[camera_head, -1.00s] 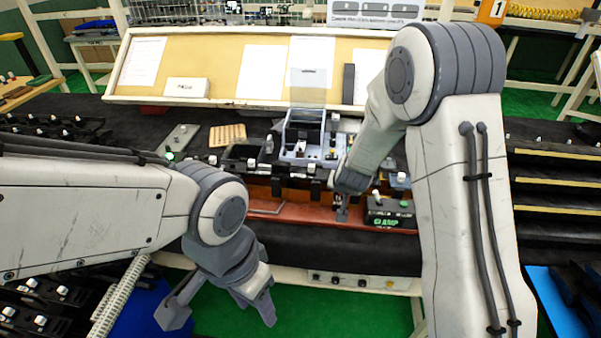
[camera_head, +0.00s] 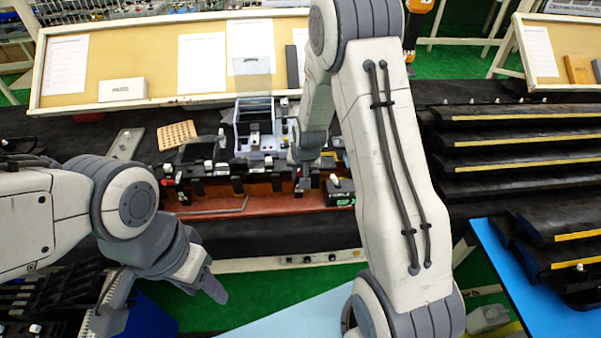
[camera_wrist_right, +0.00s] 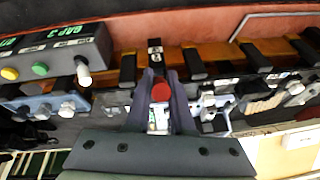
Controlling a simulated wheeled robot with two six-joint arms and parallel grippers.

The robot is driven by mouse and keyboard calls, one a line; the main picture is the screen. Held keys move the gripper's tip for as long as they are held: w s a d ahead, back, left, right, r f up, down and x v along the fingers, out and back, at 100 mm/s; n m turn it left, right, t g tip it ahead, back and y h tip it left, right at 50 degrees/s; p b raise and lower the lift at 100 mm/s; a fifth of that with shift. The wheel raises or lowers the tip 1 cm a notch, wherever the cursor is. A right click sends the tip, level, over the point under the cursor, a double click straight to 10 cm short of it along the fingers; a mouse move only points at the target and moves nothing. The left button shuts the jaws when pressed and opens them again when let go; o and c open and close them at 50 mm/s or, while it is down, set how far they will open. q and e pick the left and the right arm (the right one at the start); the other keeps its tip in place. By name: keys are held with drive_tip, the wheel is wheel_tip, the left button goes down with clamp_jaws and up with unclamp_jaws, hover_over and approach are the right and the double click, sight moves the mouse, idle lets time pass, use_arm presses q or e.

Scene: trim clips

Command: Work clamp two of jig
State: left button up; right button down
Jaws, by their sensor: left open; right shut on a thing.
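The jig is a long orange-brown bar (camera_head: 262,203) with a row of black clamps along it; it also shows in the right wrist view (camera_wrist_right: 208,48). My right gripper (camera_head: 301,178) is down at the right part of the jig. In the right wrist view, my right gripper (camera_wrist_right: 162,90) has its fingers either side of a red-tipped clamp handle (camera_wrist_right: 161,91) and is shut on it. A black clamp piece with a white mark (camera_wrist_right: 155,48) stands just beyond the fingertips. My left gripper (camera_head: 160,302) is open and empty, in front of the bench, away from the jig.
A dark control box with green lettering (camera_head: 340,192) stands right beside my right gripper; its buttons show in the wrist view (camera_wrist_right: 40,69). A grey fixture (camera_head: 255,128) stands behind the jig. Black racks (camera_head: 520,140) fill the right side. The bench front is clear.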

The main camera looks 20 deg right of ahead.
drive_tip(key=c, duration=0.8)
unclamp_jaws()
drive_tip(key=shift+d, duration=0.15)
drive_tip(key=shift+r, duration=0.1)
drive_tip(key=shift+s+r, duration=0.1)
drive_tip(key=shift+r, duration=0.15)
drive_tip(key=b+v, duration=0.2)
drive_tip(key=v, duration=0.8)
drive_tip(key=shift+f, duration=0.1)
